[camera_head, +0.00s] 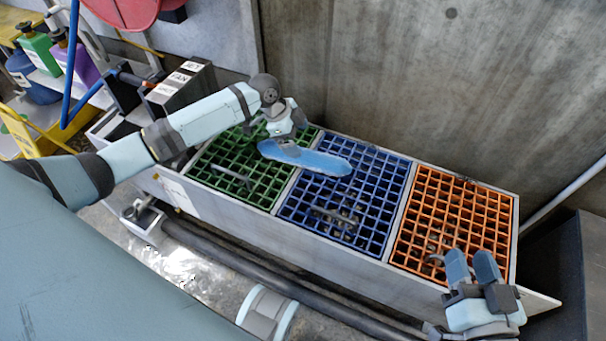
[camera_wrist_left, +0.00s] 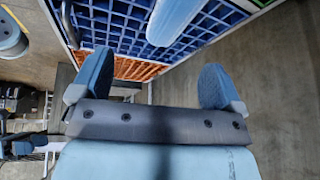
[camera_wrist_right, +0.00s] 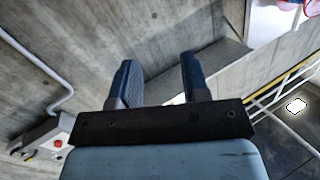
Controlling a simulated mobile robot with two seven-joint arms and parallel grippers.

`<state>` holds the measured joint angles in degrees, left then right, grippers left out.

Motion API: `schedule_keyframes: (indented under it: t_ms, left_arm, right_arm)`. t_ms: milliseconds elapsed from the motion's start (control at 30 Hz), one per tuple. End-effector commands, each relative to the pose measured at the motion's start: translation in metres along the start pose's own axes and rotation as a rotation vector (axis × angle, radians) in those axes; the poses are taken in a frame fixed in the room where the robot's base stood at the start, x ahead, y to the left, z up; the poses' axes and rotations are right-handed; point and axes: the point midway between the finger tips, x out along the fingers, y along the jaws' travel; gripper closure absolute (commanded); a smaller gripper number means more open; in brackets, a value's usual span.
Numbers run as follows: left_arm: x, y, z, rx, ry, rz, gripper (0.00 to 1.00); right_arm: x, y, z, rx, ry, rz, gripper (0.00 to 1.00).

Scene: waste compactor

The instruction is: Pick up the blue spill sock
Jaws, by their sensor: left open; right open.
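The blue spill sock (camera_head: 312,161) is a long light-blue roll lying across the green and blue grates in the head view. Its end also shows at the top of the left wrist view (camera_wrist_left: 172,20), beyond the fingertips. My left gripper (camera_head: 284,134) is at the sock's left part in the head view, with its fingertips partly hidden there. In the left wrist view the left gripper (camera_wrist_left: 157,82) is open with nothing between its fingers. My right gripper (camera_head: 472,262) is open and empty at the front edge of the orange grate, away from the sock.
The trough holds a green grate (camera_head: 222,178), a blue grate (camera_head: 378,185) and an orange grate (camera_head: 463,205), with a concrete wall (camera_head: 430,80) behind. Dark pipes (camera_head: 230,262) run along its front. Bottles (camera_head: 75,62) and a labelled box (camera_head: 182,82) stand at the left.

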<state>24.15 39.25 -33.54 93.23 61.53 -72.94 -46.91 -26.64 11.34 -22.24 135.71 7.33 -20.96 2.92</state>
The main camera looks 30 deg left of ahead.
Motion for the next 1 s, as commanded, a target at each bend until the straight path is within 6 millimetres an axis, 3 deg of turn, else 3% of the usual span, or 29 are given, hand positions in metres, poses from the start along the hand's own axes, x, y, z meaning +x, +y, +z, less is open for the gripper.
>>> schedule_keyframes:
  t_ms: [33, 200, 433, 800, 1000]
  left_arm:
    - [0.007, -0.014, 0.015, 0.025, -0.018, 0.014, 0.07]
    - [-0.011, -0.037, 0.034, 0.088, -0.048, 0.078, 0.07]
    - [-0.019, -0.045, 0.042, 0.120, -0.058, 0.116, 0.07]
    - [0.048, -0.038, 0.045, 0.120, -0.056, 0.117, 0.07]
    - [0.060, -0.036, 0.045, 0.120, -0.058, 0.116, 0.07]
  right_arm:
    - [0.001, 0.001, 0.018, 0.004, 0.022, -0.014, 0.57]
    - [0.000, -0.004, 0.023, 0.018, 0.068, -0.045, 0.57]
    - [-0.001, -0.007, 0.025, 0.024, 0.083, -0.063, 0.57]
    - [0.002, -0.003, 0.062, 0.017, -0.036, -0.078, 0.57]
    - [0.003, -0.002, 0.067, 0.010, -0.058, -0.082, 0.57]
